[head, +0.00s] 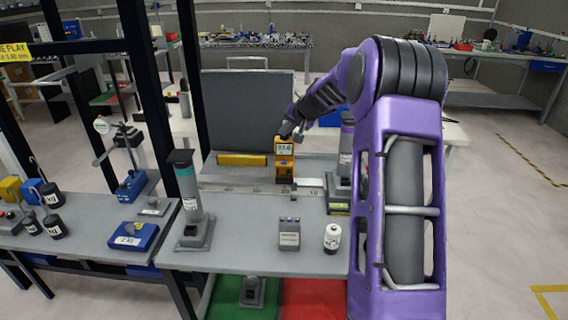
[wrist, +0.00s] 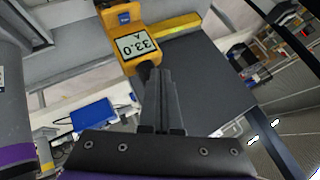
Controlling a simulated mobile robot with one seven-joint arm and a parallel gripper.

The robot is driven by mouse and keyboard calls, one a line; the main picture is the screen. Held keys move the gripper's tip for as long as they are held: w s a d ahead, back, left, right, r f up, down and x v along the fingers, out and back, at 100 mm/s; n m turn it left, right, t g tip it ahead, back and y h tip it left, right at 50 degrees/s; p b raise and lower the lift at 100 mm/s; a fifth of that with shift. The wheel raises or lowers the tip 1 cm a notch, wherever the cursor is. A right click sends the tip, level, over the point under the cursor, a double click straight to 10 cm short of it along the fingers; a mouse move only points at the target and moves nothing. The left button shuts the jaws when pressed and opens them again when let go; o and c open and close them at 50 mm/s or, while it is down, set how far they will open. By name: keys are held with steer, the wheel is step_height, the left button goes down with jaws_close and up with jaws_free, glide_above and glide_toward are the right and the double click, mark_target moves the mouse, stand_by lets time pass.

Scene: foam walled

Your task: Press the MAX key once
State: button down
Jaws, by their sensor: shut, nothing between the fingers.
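The yellow meter (head: 284,165) stands upright on the grey bench in the head view, its small display facing me. In the wrist view the meter (wrist: 150,22) appears upside down, its display reading about 33.0 A, with a small blue patch (wrist: 124,17) on its face. I cannot make out any key marked MAX. My gripper (wrist: 150,75) is shut and empty; its tips are close to the meter's top end, beside the display. Whether they touch it I cannot tell. In the head view my gripper (head: 287,133) is small, at the meter's top.
A yellow bar (head: 242,160) lies left of the meter before a dark upright panel (head: 248,105). A grey post with a teal band (head: 188,190) stands at front left. A dark post (head: 346,160) stands right.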

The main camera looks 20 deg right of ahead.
step_height(320, 180, down, 8)
steer(key=b, duration=0.6)
steer(key=shift+f, duration=0.15)
stand_by(1.6)
steer(key=shift+f+b, duration=0.45)
steer(key=shift+b, duration=0.1)
steer(key=shift+f, duration=0.35)
stand_by(0.5)
steer(key=shift+r, duration=0.8)
steer(key=shift+r+p, duration=1.75)
steer(key=shift+r, duration=0.75)
